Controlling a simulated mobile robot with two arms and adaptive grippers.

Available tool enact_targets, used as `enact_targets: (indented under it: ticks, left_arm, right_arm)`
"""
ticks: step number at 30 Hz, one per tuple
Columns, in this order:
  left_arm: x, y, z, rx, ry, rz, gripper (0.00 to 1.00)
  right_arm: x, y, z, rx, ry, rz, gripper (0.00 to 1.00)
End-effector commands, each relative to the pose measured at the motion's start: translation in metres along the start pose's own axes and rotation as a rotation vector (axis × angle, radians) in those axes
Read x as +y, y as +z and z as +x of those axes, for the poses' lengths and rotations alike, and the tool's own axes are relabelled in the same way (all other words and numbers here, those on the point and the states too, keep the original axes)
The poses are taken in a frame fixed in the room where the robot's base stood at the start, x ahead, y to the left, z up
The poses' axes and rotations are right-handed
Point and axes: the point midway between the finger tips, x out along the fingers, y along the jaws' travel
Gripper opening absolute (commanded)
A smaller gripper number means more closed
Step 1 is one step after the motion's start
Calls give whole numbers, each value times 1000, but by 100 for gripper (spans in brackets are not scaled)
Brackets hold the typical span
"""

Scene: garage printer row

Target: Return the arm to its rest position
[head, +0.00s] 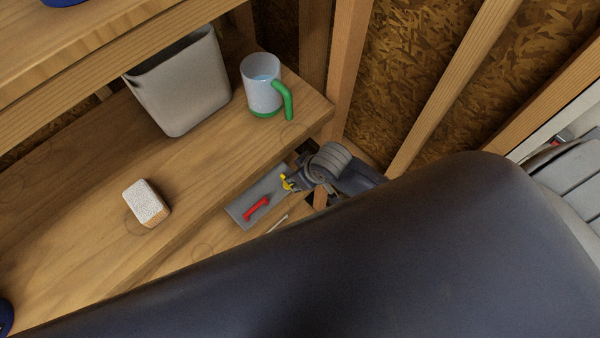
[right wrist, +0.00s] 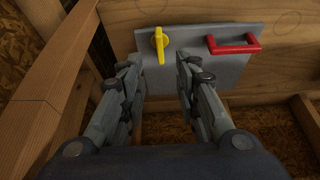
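My right gripper (head: 302,177) is at the front edge of the wooden bench, beside a grey panel with a yellow lever and a red handle. In the right wrist view the right gripper (right wrist: 160,73) is open, its two fingers apart with nothing held between them. The yellow lever (right wrist: 160,44) stands upright just beyond the gap between the fingertips; I cannot tell whether a finger touches the panel. My left gripper is not in view. A large dark link of my own arm covers the lower right of the head view and hides what lies behind it.
The grey panel (head: 241,208) carries the red handle (head: 257,209). On the bench stand a grey bin (head: 180,90), a mug with a green handle (head: 262,88) and a white-topped block (head: 147,203). Wooden studs (head: 455,80) rise at the right. Bare bench surrounds the block.

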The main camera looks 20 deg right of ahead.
Motion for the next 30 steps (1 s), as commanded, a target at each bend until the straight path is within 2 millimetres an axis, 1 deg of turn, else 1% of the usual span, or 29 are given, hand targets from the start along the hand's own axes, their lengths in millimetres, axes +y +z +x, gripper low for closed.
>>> enact_targets:
  ticks: [14,17,20,21,23,24,26,27,29,30]
  left_arm:
    - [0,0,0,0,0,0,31]
    - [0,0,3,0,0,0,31]
    - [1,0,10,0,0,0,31]
    - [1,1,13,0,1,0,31]
    - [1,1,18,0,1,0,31]
    - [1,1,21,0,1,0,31]
    - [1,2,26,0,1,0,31]
    - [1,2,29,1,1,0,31]
    - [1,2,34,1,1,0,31]
    - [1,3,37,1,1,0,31]
  right_arm:
    - [0,1,1,-1,0,1,30]
    - [4,9,15,-10,5,11,30]
    - [12,31,47,-31,16,34,30]
    - [16,44,64,-41,22,45,30]
    - [23,69,91,-59,34,62,30]
    - [26,88,110,-73,40,73,30]
    - [31,118,135,-92,51,85,30]
    - [32,141,151,-107,57,93,30]
    - [32,178,172,-131,63,102,30]
    - [32,203,185,-147,68,107,30]
